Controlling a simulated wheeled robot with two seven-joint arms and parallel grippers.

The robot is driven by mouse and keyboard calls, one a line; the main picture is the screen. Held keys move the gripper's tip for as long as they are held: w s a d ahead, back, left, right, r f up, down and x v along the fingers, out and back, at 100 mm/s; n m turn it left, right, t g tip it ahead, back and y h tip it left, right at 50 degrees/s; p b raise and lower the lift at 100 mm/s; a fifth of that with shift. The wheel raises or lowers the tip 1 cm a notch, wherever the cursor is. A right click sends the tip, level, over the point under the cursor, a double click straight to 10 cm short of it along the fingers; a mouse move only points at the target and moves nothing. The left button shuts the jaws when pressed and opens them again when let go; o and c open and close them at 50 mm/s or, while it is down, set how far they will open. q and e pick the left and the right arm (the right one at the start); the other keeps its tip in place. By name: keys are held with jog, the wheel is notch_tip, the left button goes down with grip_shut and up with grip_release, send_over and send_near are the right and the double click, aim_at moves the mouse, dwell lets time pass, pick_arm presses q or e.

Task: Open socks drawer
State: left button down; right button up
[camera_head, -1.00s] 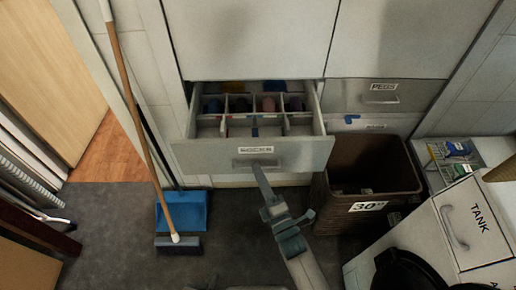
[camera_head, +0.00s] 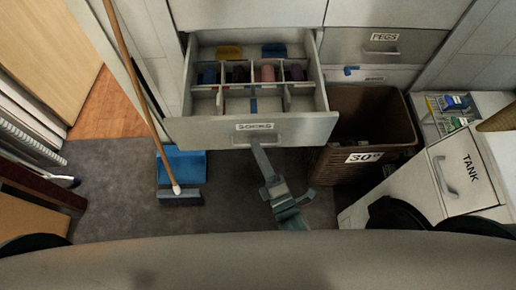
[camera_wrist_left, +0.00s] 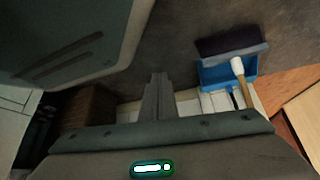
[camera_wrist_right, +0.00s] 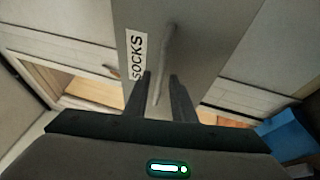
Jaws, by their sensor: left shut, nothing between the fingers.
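The socks drawer (camera_head: 303,128) is pulled well out in the head view, with a SOCKS label (camera_head: 255,127) and a handle on its front. The right wrist view also shows the label (camera_wrist_right: 137,56) and the bar handle (camera_wrist_right: 167,48). My right gripper (camera_head: 254,141) is at this handle; its fingers (camera_wrist_right: 161,76) are apart with the handle between them, and whether they press on it I cannot tell. My left gripper (camera_wrist_left: 158,78) is shut and empty, away from the drawer, above the floor in the left wrist view.
Inside the drawer are white dividers and rolled socks (camera_head: 268,73). A brown bin (camera_head: 372,110) stands right of the drawer. A broom and blue dustpan (camera_head: 183,165) stand to the left. A white TANK unit (camera_head: 420,180) is at the right. Grey floor (camera_head: 110,200) is free at the left.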

pick_arm(q)
jog(key=shift+w, duration=0.1)
pick_arm(e)
jog(key=shift+s, duration=0.1)
